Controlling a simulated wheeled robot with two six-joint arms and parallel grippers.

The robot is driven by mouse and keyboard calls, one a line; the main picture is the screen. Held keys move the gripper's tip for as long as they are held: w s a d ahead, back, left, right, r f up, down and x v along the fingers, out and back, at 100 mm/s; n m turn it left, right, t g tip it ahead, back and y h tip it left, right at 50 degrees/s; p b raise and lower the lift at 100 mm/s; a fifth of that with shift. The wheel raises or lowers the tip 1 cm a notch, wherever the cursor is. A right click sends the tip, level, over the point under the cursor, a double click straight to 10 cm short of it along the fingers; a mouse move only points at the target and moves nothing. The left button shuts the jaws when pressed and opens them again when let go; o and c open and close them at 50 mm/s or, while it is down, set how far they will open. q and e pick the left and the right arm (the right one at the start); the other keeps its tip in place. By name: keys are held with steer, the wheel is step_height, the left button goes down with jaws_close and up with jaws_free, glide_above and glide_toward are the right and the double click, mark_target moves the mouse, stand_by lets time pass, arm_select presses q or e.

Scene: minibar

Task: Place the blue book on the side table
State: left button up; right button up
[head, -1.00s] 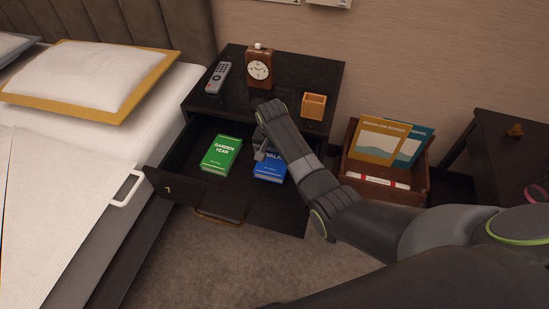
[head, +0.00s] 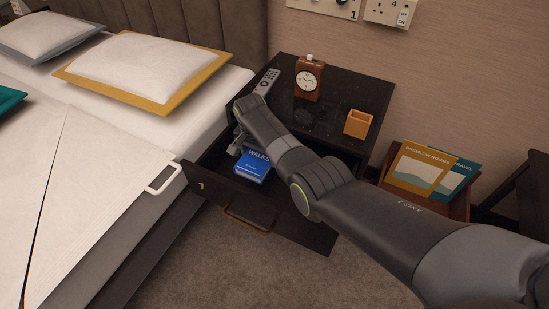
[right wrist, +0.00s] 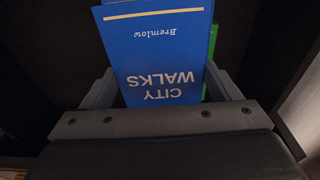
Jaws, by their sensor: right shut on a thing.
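The blue book (head: 252,166), titled "City Walks", is held by my right gripper (head: 238,143) over the open drawer of the dark nightstand (head: 315,115). In the right wrist view the blue book (right wrist: 155,55) sits between the two fingers of the right gripper (right wrist: 160,95), its cover facing the camera. A strip of the green book (right wrist: 211,60) shows behind it; the green book is hidden in the head view. A dark table (head: 530,190) stands at the right edge, mostly cut off. My left gripper is out of view.
On the nightstand top are a remote (head: 267,82), a clock (head: 308,78) and an orange holder (head: 358,123). A wooden box (head: 460,208) with brochures (head: 422,168) stands between nightstand and dark table. The bed (head: 110,190) with a white rail (head: 163,178) is left.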

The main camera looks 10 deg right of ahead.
steer(key=shift+w+a+b, duration=0.3)
steer(key=shift+a, duration=0.5)
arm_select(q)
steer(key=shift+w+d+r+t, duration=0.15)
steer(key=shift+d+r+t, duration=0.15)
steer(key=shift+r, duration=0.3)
arm_select(e)
steer(key=shift+a, duration=0.15)
